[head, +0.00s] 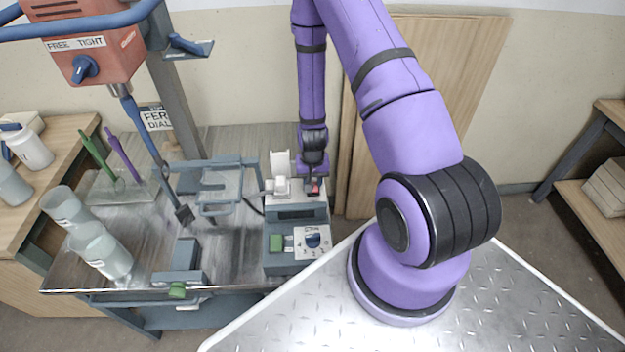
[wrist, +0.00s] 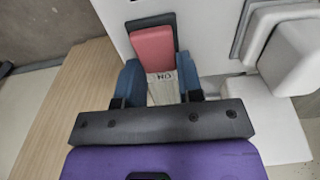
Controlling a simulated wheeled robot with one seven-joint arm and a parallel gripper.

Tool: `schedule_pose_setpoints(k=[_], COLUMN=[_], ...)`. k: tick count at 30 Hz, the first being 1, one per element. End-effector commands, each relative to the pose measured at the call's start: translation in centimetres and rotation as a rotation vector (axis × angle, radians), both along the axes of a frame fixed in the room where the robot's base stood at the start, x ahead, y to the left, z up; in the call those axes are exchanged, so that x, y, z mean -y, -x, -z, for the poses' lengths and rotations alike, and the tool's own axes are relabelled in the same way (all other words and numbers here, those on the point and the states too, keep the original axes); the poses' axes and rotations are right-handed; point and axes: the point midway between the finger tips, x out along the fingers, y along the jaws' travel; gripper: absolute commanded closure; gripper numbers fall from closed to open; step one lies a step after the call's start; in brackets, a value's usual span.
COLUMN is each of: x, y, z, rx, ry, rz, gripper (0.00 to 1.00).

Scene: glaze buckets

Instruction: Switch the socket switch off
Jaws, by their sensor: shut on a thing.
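The socket switch is a red rocker in a dark frame on a white socket plate (wrist: 118,28). The red rocker (wrist: 152,46) shows just beyond my fingertips in the wrist view, and as a small red spot in the head view (head: 315,188). My gripper (wrist: 160,82) points at it, its blue fingers shut on a pale, lettered strip (wrist: 163,90). The strip's far end meets the rocker's near edge in the picture; I cannot tell whether they touch. The rocker's on or off position is unclear. In the head view my gripper (head: 314,180) hangs over the socket.
A white plug-like block (wrist: 295,55) stands right of the switch in the wrist view. A grey control box (head: 295,240) with a green button and dial stands in front.

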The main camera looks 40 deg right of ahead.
Motion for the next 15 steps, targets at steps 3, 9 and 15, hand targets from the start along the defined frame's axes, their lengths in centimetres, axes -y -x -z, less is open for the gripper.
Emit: schedule_pose_setpoints(k=[3, 9, 15], x=[-0.09, -0.11, -0.10], y=[0.16, 0.22, 0.19], z=[-0.04, -0.17, -0.18], rx=[0.037, 0.083, 0.085], ry=[0.026, 0.056, 0.058], rz=[0.000, 0.000, 0.000], gripper=[0.90, 0.90, 0.90])
